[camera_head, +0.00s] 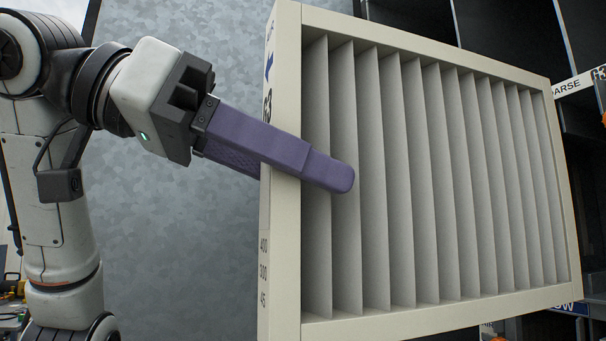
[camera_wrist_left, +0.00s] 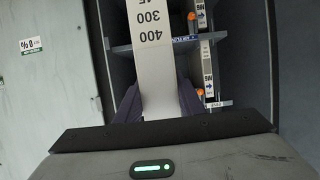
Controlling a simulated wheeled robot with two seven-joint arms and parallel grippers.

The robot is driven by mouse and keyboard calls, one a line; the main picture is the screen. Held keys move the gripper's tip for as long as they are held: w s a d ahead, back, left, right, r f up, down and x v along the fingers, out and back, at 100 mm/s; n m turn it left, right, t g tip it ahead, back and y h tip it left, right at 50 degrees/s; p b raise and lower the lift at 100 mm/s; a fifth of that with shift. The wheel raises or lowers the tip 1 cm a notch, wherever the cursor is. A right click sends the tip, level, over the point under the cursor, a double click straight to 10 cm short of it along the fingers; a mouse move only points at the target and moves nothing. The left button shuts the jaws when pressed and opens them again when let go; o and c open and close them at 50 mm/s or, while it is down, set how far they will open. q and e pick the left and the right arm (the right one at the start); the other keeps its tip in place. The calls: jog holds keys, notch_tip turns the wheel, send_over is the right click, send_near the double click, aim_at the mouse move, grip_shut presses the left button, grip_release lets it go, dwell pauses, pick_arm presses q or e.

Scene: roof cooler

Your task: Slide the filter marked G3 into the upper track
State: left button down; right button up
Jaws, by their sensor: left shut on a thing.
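The filter marked G3 (camera_head: 421,316) is a flat cream frame with grey-white pleats, filling the right of the head view, slightly tilted. Its left edge bears G3, a blue arrow and 400, 300, 45; the wrist view shows this edge (camera_wrist_left: 153,60) upside down. The filter is held up in front of the dark housing. A white strip ending in "ARSE" and G3 (camera_head: 577,83) shows at the right; the upper track itself cannot be made out. My right gripper is not in view.
A grey metal panel (camera_head: 180,260) stands behind my left arm. In the wrist view, shelf rails (camera_wrist_left: 122,48) with orange parts (camera_wrist_left: 192,17) and labels lie beyond the filter, and a pale panel (camera_wrist_left: 40,85) stands at left. The filter hides much of the dark housing (camera_head: 500,25).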

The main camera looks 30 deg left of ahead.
aim_at(395, 179)
pick_arm(q)
jog(key=shift+w+d+f+p, duration=0.1)
jog(key=shift+w+d+p, duration=0.05)
jog(key=shift+w+d, duration=1)
jog(key=shift+w+d+r+p, duration=0.15)
jog(key=shift+w+d, duration=0.75)
jog(key=shift+w, duration=0.5)
jog(key=shift+w+d+f+p, duration=0.15)
jog(key=shift+w+d, duration=0.85)
jog(key=shift+w, duration=0.25)
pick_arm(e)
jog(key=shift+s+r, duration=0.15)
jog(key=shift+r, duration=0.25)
pick_arm(q)
jog(key=shift+s+a, duration=0.15)
jog(key=shift+s, duration=0.05)
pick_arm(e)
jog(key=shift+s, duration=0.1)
pick_arm(q)
jog(key=shift+w, duration=0.1)
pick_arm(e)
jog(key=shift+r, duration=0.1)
